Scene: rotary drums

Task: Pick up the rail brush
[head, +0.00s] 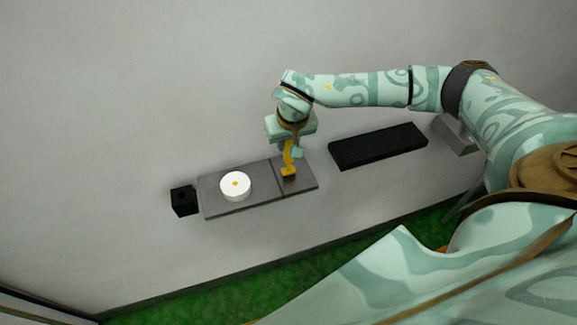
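A yellow upright piece with a wider foot, which looks like the rail brush (288,167), stands at the right end of a grey plate on the wall-side shelf. My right gripper (295,151) points down over it, and a pale green finger shows just right of the yellow handle. The top of the handle is hidden under the gripper body. The other finger is not clear, so I cannot tell whether the gripper grips the handle or only surrounds it. My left gripper is not in view.
The grey plate (213,203) carries a white round drum (236,186) with a yellow centre. A black cube (183,201) is at its left end. A long black tray (378,147) lies to the right, with a grey box (455,134) beyond. Green floor (290,282) shows below.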

